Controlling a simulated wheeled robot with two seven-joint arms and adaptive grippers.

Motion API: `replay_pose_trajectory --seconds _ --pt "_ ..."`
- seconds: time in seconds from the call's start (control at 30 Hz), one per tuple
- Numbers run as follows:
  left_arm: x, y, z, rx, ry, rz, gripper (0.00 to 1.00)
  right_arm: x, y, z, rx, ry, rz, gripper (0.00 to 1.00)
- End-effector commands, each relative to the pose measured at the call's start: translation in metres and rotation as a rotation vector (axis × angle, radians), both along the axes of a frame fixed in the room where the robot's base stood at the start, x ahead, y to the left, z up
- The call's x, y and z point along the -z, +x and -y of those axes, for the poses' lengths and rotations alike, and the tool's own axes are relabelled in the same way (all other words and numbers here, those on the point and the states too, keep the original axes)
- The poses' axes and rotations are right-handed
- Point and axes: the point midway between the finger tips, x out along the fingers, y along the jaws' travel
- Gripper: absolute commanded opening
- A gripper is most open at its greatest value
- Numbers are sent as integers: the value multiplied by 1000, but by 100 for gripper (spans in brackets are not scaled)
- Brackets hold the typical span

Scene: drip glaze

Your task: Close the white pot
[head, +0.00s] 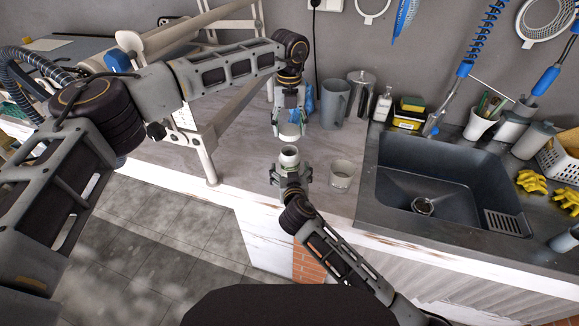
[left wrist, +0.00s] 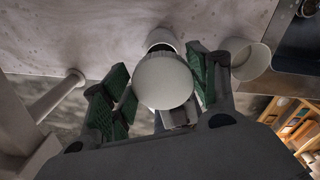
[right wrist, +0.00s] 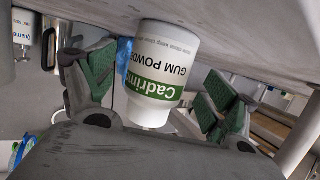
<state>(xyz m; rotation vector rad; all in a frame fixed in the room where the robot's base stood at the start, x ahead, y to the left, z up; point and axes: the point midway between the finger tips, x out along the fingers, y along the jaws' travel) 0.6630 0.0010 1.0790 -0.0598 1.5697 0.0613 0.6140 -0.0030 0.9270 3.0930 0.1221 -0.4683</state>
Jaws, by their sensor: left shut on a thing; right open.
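The white pot (head: 289,157) stands open near the counter's front edge. In the right wrist view the pot (right wrist: 160,65) appears upside down, with a green and white gum powder label. A round white lid (head: 289,131) is in my left gripper (head: 290,126), which is shut on it above and behind the pot. In the left wrist view the lid (left wrist: 164,82) lies between the green finger pads and partly hides the pot's dark mouth (left wrist: 162,42). My right gripper (head: 291,174) is open at the pot's front, its fingers spread to either side.
A pale cup (head: 341,174) stands right of the pot. A grey pitcher (head: 335,104) and a metal canister (head: 361,95) stand behind. The sink (head: 440,180) is to the right. A pale frame post (head: 207,160) stands to the left.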

Motion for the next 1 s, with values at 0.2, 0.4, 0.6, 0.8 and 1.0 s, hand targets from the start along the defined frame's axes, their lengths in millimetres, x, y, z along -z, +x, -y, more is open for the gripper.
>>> replay_pose_trajectory --seconds 0.2,0.4,0.6,0.8,1.0 --pt "0 0 0 0 0 0 50 5 17 -1 0 -2 0 86" --pt "0 0 0 0 0 0 50 8 25 -2 0 -1 0 86" --pt "0 0 0 0 0 0 50 8 26 -2 0 -1 0 86" --pt "0 0 0 0 0 0 50 8 26 -2 0 -1 0 78" --pt "0 0 0 0 0 0 50 8 26 -2 0 -1 0 53"
